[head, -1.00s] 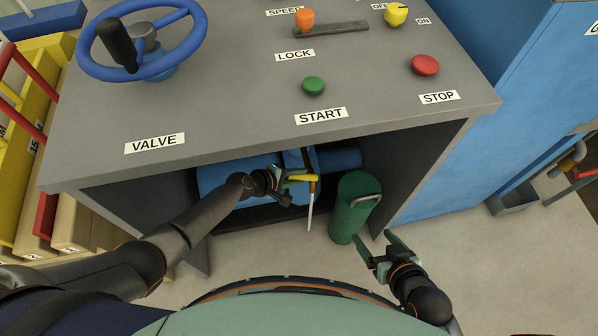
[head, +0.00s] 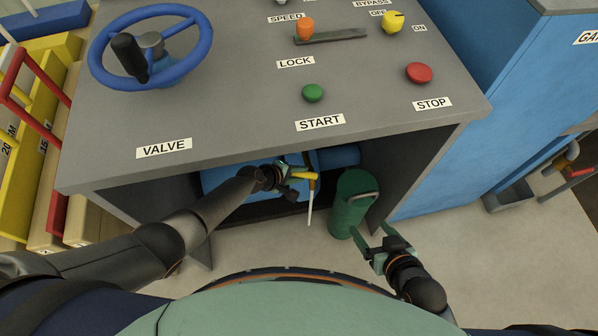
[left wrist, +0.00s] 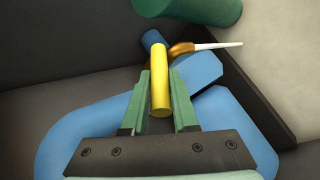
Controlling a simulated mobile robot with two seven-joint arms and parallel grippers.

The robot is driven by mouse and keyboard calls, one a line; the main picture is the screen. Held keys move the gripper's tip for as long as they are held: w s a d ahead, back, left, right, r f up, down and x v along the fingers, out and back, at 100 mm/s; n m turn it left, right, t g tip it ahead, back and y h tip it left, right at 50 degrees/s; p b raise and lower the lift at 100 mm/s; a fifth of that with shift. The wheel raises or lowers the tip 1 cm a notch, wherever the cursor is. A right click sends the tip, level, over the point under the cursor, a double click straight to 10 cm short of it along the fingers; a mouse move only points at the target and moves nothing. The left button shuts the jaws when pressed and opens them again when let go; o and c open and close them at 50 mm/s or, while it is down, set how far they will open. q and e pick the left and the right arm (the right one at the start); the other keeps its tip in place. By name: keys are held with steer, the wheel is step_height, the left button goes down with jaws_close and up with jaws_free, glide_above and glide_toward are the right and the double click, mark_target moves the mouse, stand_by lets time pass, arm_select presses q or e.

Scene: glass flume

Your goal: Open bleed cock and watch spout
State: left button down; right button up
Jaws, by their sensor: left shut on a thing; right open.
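The bleed cock's yellow lever (head: 303,175) is under the console, at the front of a blue body. It shows in the left wrist view as a yellow bar (left wrist: 160,80). My left gripper (head: 292,178) is shut on this lever, with its green fingers on both sides of it. A brass spout (left wrist: 182,48) sits beyond the lever. A thin white tapering length (left wrist: 218,45) leaves the spout; in the head view it points down (head: 310,208). I cannot tell whether it is water or solid. My right gripper (head: 372,232) is open and empty, near the green cylinder.
A green cylinder (head: 349,215) with a handle stands right of the spout. The grey console (head: 230,110) overhangs the lever, with a blue wheel (head: 183,72), green START button (head: 313,93) and red STOP button (head: 418,73) on top. A blue cabinet (head: 470,130) stands at the right.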

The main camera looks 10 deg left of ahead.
arm_select(q)
steer(key=shift+a+f, duration=0.1)
steer(key=c, duration=1)
jaws_free()
steer(key=p+v, duration=0.5)
steer(key=v, duration=0.1)
steer(key=p, duration=0.3)
glide_toward(295, 174)
steer(key=shift+s+a+f, duration=0.15)
steer(key=shift+s+a, duration=0.05)
arm_select(e)
steer(key=shift+m+h, duration=0.3)
steer(key=shift+h, duration=0.1)
steer(key=d+r, duration=0.1)
steer(key=s+d+r, duration=0.1)
steer(key=r, duration=0.1)
steer(key=d+r, duration=0.1)
steer(key=shift+s+r, duration=0.35)
steer(key=shift+r, duration=0.05)
